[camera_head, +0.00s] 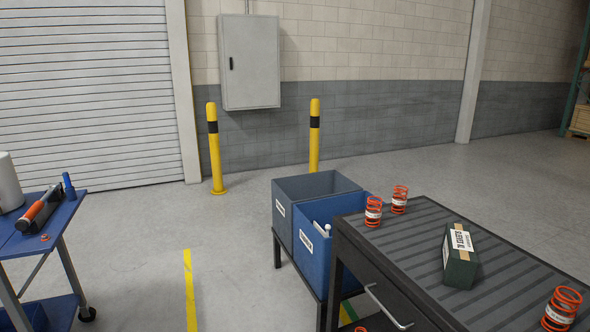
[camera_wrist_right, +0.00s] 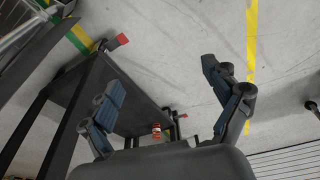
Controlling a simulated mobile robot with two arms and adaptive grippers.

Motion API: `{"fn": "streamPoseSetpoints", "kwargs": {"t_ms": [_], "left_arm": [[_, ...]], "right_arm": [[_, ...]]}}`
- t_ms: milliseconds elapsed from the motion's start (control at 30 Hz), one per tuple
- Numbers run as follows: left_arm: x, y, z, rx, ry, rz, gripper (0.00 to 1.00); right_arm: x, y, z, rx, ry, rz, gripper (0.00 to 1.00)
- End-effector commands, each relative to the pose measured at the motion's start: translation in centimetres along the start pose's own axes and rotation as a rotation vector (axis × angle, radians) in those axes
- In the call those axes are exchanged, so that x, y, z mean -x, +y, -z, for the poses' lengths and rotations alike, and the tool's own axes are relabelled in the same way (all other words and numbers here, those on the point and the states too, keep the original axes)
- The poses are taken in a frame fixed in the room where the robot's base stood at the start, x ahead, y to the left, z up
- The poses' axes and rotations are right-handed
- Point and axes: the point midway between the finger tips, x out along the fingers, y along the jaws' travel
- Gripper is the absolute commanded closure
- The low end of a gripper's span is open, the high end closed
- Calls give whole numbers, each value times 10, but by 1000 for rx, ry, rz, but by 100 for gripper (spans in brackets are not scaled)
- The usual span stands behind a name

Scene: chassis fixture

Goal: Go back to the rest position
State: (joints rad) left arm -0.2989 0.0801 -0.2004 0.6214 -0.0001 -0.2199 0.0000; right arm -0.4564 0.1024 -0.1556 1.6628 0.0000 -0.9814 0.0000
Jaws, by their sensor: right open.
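My right gripper (camera_wrist_right: 168,95) shows in the right wrist view with its two fingers spread wide apart and nothing between them. Past the fingers I see the grey floor and the underside of dark furniture. Neither gripper shows in the head view, and my left gripper is in no frame.
A dark workbench (camera_head: 400,225) at right holds several orange springs (camera_head: 373,211) and a dark green box (camera_head: 460,256). Beside it stand a grey bin (camera_head: 315,186) and a blue bin (camera_head: 312,257). A blue cart (camera_head: 30,240) is at left. Floor between is clear.

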Motion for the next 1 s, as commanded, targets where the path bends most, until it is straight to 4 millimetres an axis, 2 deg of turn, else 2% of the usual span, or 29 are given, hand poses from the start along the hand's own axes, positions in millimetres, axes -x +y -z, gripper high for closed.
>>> {"fn": "streamPoseSetpoints", "kwargs": {"t_ms": [33, 167, 200, 333, 400, 500, 667, 1000], "left_arm": [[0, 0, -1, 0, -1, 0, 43], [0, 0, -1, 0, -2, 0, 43], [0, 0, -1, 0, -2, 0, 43], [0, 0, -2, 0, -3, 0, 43], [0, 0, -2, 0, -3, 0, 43], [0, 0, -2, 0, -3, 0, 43], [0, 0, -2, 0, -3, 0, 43], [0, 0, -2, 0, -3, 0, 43]], "right_arm": [[-26, -1, -19, 2, -23, 2, 12], [-79, -4, -68, 9, -53, 5, 12], [-92, -5, -85, 12, -63, 6, 12], [-125, -6, -140, 19, -91, 9, 12], [-135, -6, -165, 22, -103, 9, 12], [-143, -6, -194, 25, -115, 10, 12], [-146, -6, -216, 28, -123, 11, 12], [-147, -6, -218, 29, -123, 11, 12]]}}
